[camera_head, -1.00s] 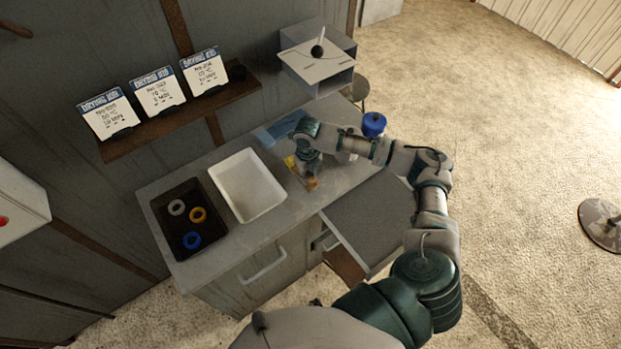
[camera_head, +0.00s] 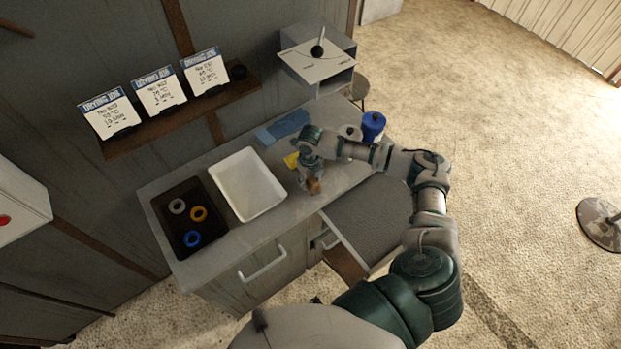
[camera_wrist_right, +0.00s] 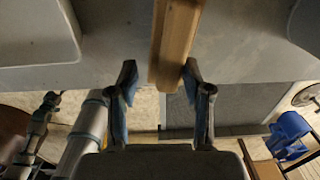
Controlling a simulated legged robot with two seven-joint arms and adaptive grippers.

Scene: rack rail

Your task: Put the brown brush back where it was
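The brown brush (camera_head: 314,187) shows as a short wooden piece below my right gripper (camera_head: 309,177), near the front edge of the grey counter. In the right wrist view its wooden handle (camera_wrist_right: 175,40) runs down from the top edge to between the fingertips of my right gripper (camera_wrist_right: 160,75). The fingers are apart. A clear gap shows between the left finger and the handle; the handle is close to the right finger, and I cannot tell whether they touch. The brush's bristles are not visible. My left gripper does not show clearly in either view.
A white tray (camera_head: 224,161) and a black tray (camera_head: 159,205) with coloured rings stand on the counter (camera_head: 275,229). A blue cloth (camera_head: 283,128), a yellow object (camera_head: 291,160) and a blue-topped container (camera_head: 373,122) are near my right arm. An open drawer (camera_head: 345,262) juts out below.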

